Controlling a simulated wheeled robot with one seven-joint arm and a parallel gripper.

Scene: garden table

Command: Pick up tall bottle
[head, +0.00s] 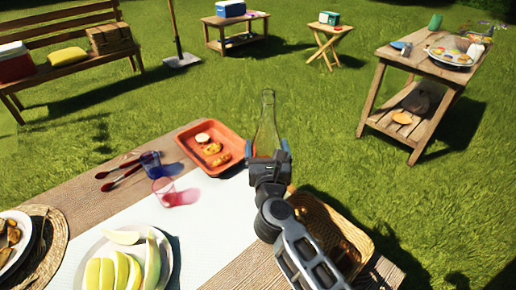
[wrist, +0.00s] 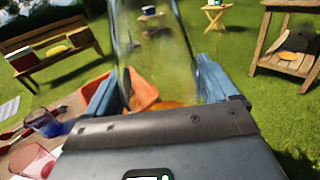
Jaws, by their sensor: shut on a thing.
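The tall bottle (head: 266,122) is clear glass with a narrow neck and stands upright in my gripper (head: 266,152) at the table's far right part. In the wrist view the bottle (wrist: 152,55) fills the middle, between the two blue fingers of my gripper (wrist: 158,92). The gripper is shut on its lower body. The bottle's base is hidden behind the gripper, so I cannot tell whether it touches the table.
An orange tray (head: 228,163) with food lies just left of the bottle. A blue cup (head: 150,163) and a pinkish cup (head: 163,190) stand further left. A plate of melon slices (head: 95,245) is in front. A wicker basket (head: 345,228) sits right of my arm.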

